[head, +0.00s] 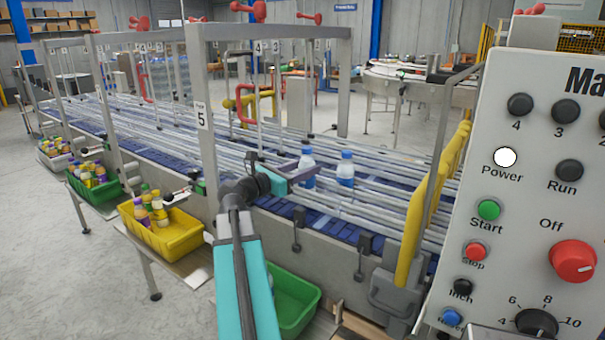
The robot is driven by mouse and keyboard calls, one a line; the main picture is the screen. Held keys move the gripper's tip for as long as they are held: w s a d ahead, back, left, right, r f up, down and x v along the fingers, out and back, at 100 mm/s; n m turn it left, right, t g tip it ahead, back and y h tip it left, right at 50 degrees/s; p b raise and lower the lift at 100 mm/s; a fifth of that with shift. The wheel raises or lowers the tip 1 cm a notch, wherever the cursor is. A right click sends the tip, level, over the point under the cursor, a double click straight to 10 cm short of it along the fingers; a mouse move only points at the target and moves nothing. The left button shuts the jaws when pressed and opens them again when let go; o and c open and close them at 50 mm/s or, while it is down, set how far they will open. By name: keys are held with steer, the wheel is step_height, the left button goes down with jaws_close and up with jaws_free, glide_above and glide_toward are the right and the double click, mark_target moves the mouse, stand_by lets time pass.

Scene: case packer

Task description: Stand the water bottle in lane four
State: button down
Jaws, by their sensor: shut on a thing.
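A clear water bottle (307,153) with a dark cap and a blue label stands upright among the conveyor rails in the head view. My gripper (304,173) reaches over the near rails and is shut on this bottle, its purple fingers around the bottle's middle. The fingers hide part of the label. A second water bottle (346,170), with a blue cap, stands upright just to the right, apart from my gripper. The lanes (190,118) run between long metal rails on a blue belt. I cannot tell which lane the held bottle is in.
A metal frame post (202,150) labelled 5 rises left of my arm. Signs 4 and 3 hang beyond. A yellow bin (160,238) and a green bin (292,305) sit below. A control panel (540,190) and yellow guard (432,205) stand right.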

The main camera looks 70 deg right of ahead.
steer(key=shift+f, duration=0.75)
steer(key=shift+f, duration=0.1)
steer(key=c, duration=1)
jaws_free()
steer(key=b+v, duration=0.3)
steer(key=v, duration=0.9)
